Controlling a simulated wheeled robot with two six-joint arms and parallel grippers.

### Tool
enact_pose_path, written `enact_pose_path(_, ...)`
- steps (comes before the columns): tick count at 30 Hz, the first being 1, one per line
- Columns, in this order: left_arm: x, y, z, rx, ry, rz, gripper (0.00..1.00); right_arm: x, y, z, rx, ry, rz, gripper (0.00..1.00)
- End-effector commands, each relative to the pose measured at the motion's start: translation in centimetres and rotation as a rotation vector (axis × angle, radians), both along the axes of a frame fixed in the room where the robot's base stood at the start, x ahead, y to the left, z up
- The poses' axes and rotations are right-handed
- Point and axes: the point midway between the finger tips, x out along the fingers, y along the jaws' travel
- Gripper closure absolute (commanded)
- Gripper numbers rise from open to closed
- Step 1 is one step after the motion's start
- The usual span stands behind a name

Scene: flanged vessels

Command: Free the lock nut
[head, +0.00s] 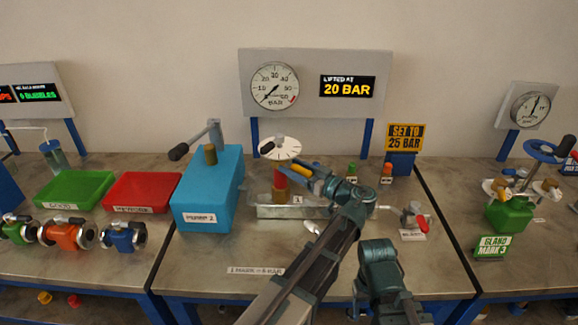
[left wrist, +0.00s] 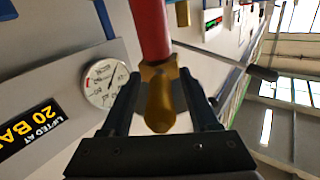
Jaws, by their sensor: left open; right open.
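In the left wrist view, a brass piece (left wrist: 158,98), apparently the lock nut, lies between the open fingers of my left gripper (left wrist: 165,105). It adjoins the red body (left wrist: 150,30). I cannot tell whether either finger touches it. My fingers and wrist partly hide the valve in the head view. My right arm shows at lower right, but its gripper is not in view.
A blue pump box (head: 208,190) with a lever stands left of the valve. A small tap with a red handle (head: 422,220) stands to the right. Behind are a gauge panel (head: 315,85) reading "LIFTED AT 20 BAR" and a "SET TO 25 BAR" sign (head: 404,138). The front bench is mostly clear.

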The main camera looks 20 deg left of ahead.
Motion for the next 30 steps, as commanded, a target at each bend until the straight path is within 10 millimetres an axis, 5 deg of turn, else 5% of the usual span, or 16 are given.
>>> enact_pose_path(2,0.0,0.0,0.0,0.0,0.0,0.0,0.39,-0.01,-0.01,0.0,0.0,0.0,0.0,0.39)
enact_pose_path(13,-0.01,0.0,0.0,0.0,0.0,0.0,1.0,0.0,0.0,0.0,0.0,0.0,0.0,0.39)
enact_pose_path(30,-0.01,0.0,0.0,0.0,0.0,0.0,1.0,0.0,0.0,0.0,0.0,0.0,0.0,0.39)
